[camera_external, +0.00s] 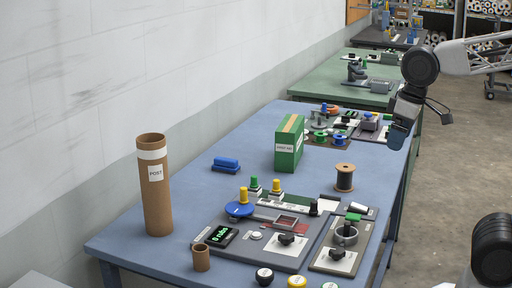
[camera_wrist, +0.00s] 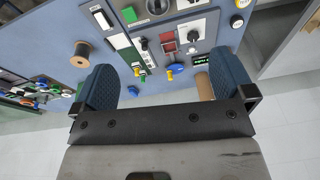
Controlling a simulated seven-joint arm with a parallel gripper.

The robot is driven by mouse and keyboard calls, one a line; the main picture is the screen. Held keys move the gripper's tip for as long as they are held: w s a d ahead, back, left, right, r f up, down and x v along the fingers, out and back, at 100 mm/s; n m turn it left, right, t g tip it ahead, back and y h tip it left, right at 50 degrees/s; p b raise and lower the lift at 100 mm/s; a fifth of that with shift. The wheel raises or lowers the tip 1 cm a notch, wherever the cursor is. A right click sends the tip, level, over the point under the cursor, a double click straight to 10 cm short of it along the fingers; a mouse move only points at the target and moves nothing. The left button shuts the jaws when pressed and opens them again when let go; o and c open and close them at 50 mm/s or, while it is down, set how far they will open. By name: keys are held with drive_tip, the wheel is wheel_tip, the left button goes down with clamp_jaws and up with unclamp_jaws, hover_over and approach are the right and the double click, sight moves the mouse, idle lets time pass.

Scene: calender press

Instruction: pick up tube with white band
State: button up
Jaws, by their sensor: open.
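The tube with white band (camera_external: 157,205) is a tall brown cardboard cylinder standing upright at the table's left side. Its white band runs around it just below the rim, and a white label reads POST. My gripper (camera_external: 398,138) is far to its right, above the table's right edge, tilted downward. In the wrist view my gripper (camera_wrist: 167,90) has its two blue fingers wide apart with nothing held. A brown cylinder (camera_wrist: 204,87) shows beside the right finger, partly hidden by my gripper; I cannot tell which tube it is.
A short brown tube (camera_external: 201,258) stands at the near left of a grey control panel (camera_external: 262,252) with knobs. A green box (camera_external: 289,145), a blue block (camera_external: 226,164) and a dark spool (camera_external: 345,178) stand on the blue table (camera_external: 185,190). The wall runs along the left.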

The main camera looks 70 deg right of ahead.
drive_tip(key=w+a+r+m+g+y, duration=0.1)
drive_tip(key=w+a+m+y, duration=0.25)
drive_tip(key=w, duration=1.05)
drive_tip(key=w+a+r+m+y, duration=0.2)
drive_tip(key=w+m+y, duration=0.3)
drive_tip(key=w, duration=1)
drive_tip(key=w+a+r+m+g+y, duration=0.1)
drive_tip(key=w+a+m+y, duration=0.3)
drive_tip(key=w, duration=1)
drive_tip(key=w+d+f+m+t+y, duration=0.1)
drive_tip(key=w+d+f+m+y, duration=0.15)
drive_tip(key=w, duration=0.55)
drive_tip(key=w+d+f+m+t+y, duration=0.15)
drive_tip(key=w+m, duration=0.25)
drive_tip(key=w, duration=0.5)
approach(144, 176)
drive_tip(key=d, duration=0.2)
drive_tip(key=shift+f+y, duration=0.35)
drive_tip(key=shift+y, duration=0.1)
drive_tip(key=shift+w+a, duration=0.2)
drive_tip(key=shift+a, duration=1.1)
drive_tip(key=shift+w+a+f, duration=0.1)
drive_tip(key=shift+w+a, duration=0.1)
drive_tip(key=shift+a, duration=1.1)
drive_tip(key=shift+w+a+f, duration=0.1)
drive_tip(key=shift+w+a, duration=0.15)
drive_tip(key=shift+a, duration=1)
